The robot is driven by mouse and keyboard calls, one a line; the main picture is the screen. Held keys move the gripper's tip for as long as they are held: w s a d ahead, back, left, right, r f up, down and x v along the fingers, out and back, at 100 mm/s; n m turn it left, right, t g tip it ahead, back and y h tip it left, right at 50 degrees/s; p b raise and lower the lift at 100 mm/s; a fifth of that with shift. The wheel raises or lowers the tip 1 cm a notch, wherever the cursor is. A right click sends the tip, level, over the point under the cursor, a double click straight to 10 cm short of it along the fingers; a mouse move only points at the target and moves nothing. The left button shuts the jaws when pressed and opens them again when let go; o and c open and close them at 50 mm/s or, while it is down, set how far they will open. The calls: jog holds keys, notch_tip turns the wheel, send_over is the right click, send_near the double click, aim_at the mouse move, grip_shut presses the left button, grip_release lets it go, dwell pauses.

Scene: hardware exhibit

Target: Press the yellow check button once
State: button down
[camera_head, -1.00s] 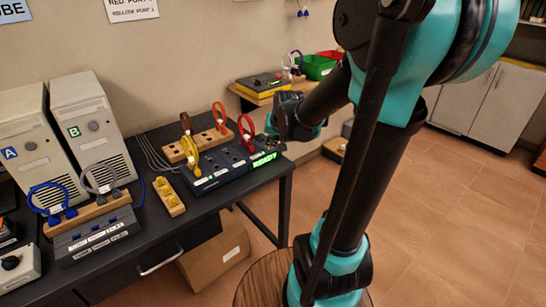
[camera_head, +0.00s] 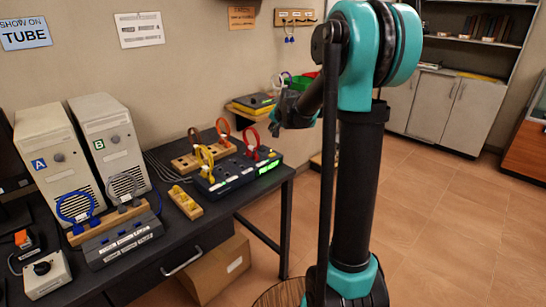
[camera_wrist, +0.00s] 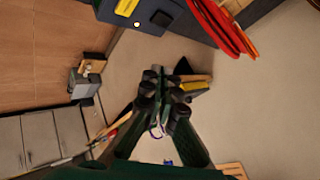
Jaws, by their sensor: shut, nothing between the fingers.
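A dark blue console (camera_head: 236,178) with a green READY display (camera_head: 264,183) stands near the right end of the black table in the head view. Yellow and red cable loops rise from it.
Two computer towers (camera_head: 49,152) marked A and B stand at the left, with a grey box (camera_head: 122,238) in front. A small wooden block with yellow plugs (camera_head: 186,202) lies beside the console. A shelf with a yellow-edged box (camera_head: 253,106) is behind my gripper. Floor at right is clear.

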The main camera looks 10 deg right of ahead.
aim_at(273, 155)
jog(key=shift+f, duration=0.1)
jog(key=shift+f, duration=4.3)
jog(key=shift+f, duration=0.15)
jog(key=shift+f, duration=0.25)
jog(key=shift+f, duration=0.45)
jog(key=shift+r, duration=0.85)
